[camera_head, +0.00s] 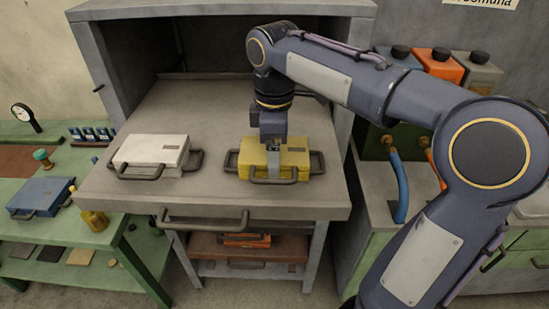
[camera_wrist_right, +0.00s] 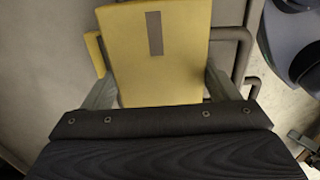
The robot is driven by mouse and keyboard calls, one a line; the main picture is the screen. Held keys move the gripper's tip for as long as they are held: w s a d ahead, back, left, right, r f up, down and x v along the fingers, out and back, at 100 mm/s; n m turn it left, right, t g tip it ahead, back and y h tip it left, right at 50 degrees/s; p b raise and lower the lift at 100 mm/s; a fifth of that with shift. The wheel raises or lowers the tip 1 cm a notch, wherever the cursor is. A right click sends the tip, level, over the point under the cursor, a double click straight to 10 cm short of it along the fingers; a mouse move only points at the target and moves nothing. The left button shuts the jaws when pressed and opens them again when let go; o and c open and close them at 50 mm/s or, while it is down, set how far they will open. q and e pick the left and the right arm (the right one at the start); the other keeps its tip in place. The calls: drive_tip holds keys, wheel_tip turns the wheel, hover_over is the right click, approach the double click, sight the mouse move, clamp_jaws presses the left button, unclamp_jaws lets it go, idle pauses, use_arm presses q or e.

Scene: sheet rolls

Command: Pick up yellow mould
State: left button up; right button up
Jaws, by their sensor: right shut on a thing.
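The yellow mould (camera_head: 296,160) is a flat box with dark handles on its sides. It sits on the right part of the grey table (camera_head: 225,195) in the head view. My right gripper (camera_head: 273,160) comes down on it from above, with its fingertips at the mould's front middle. In the right wrist view the yellow mould (camera_wrist_right: 185,75) fills the upper middle, and the right gripper's fingers (camera_wrist_right: 160,92) lie on both sides of it, shut on it. I cannot tell whether the mould is lifted off the table. My left gripper is out of view.
A white mould (camera_head: 150,152) with dark handles sits left on the same table. A grey hood (camera_head: 90,60) encloses the table's back and sides. A green bench (camera_head: 95,235) on the left holds a blue mould (camera_head: 40,196). Orange moulds (camera_head: 246,240) lie on the lower shelf.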

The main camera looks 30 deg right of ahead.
drive_tip(key=c, duration=0.7)
drive_tip(key=shift+r, duration=0.1)
